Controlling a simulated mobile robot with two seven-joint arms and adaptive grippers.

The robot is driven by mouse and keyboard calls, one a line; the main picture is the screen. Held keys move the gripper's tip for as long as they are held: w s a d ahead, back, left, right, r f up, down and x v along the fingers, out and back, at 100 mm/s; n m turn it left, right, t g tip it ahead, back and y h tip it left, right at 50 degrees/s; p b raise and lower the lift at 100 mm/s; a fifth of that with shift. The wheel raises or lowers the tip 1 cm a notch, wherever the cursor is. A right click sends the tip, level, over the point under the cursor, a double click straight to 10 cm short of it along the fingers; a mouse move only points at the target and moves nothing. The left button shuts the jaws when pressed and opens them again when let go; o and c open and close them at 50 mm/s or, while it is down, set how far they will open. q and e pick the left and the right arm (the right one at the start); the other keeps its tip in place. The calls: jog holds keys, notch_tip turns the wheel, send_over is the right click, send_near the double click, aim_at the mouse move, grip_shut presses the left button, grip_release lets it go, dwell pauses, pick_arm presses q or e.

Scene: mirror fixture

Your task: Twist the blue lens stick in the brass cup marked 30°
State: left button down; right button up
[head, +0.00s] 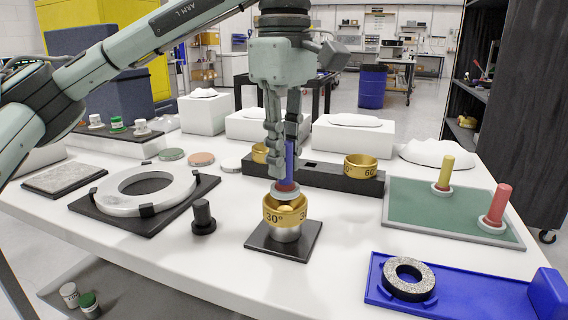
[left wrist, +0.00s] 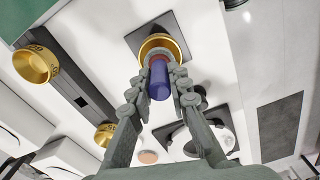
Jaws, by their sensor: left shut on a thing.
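The brass cup marked 30° (head: 285,214) stands on a silver pedestal on a dark square base near the table's middle. My left gripper (head: 283,140) points down above it, shut on the blue lens stick (head: 289,160), which is roughly upright. The stick's lower end has a red band and a pale collar (head: 286,189) at the cup's mouth; I cannot tell whether it is seated. In the left wrist view, the blue stick (left wrist: 160,80) lies between both fingers, in front of the brass cup (left wrist: 161,44). My right gripper is not in view.
A brass cup marked 60 (head: 360,167) and another brass cup sit on a black rail (head: 320,174) behind. A ring mirror (head: 148,192) and a black knob (head: 203,216) are left. A green mat (head: 425,218) holds yellow and red sticks; a blue tray (head: 460,292) is front right.

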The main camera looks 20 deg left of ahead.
pick_arm(q)
jog(key=shift+r, duration=2.55)
